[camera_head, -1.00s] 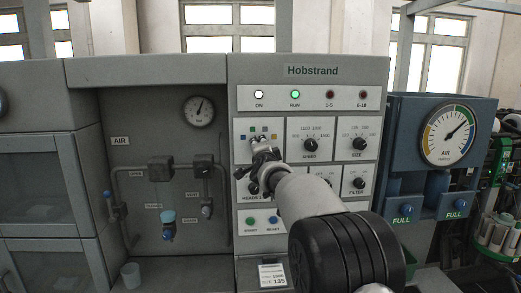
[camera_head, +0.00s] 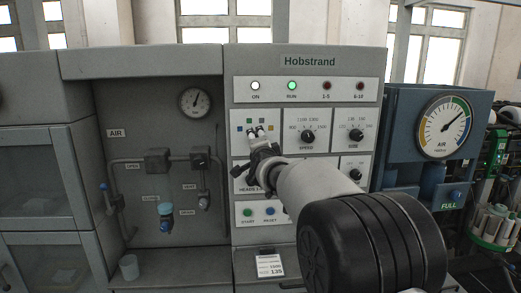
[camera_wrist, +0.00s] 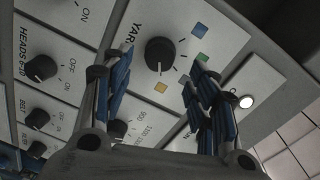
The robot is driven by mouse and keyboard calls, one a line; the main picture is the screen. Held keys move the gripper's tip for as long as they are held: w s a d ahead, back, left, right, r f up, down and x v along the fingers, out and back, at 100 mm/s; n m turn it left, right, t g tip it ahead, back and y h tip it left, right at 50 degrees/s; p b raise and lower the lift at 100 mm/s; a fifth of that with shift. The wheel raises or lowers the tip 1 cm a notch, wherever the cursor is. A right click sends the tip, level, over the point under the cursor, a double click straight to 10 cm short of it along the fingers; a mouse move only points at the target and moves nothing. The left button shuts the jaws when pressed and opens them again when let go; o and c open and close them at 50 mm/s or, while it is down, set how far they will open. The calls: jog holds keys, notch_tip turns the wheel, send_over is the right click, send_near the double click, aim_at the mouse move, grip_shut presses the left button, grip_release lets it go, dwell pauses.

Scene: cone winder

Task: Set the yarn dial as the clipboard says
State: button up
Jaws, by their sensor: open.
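The yarn dial (camera_wrist: 160,54) is a round black knob on a pale panel in the wrist view. Its white mark appears to point toward the yellow square (camera_wrist: 160,87). A green square (camera_wrist: 200,57) and a blue square (camera_wrist: 201,30) sit around it.
The speed dial (camera_head: 308,137) and size dial (camera_head: 357,135) are right of my gripper. Start (camera_head: 248,212) and reset (camera_head: 270,211) buttons are below. The RUN lamp (camera_head: 292,86) glows green. An air gauge (camera_head: 444,124) is at right, a cup (camera_head: 129,267) at lower left.

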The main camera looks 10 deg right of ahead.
jog(key=s, duration=0.7)
jog(key=shift+r, duration=0.2)
jog(key=shift+s, duration=0.1)
jog(key=s+d+f+n+g, duration=0.2)
jog(key=s+f+n+g, duration=0.2)
jog(key=s, duration=1.2)
jog(key=s+d+f+n+g, duration=0.2)
jog(key=s+f+n+g, duration=0.2)
jog(key=s+f, duration=0.5)
jog(key=s+d+f+n+g, duration=0.2)
jog(key=s+f+n+g, duration=0.2)
jog(key=s, duration=1.9)
notch_tip(320, 180, down, 3)
jog(key=n, duration=0.2)
jog(key=shift+s+n+g, duration=0.35)
jog(key=shift+n+g, duration=0.05)
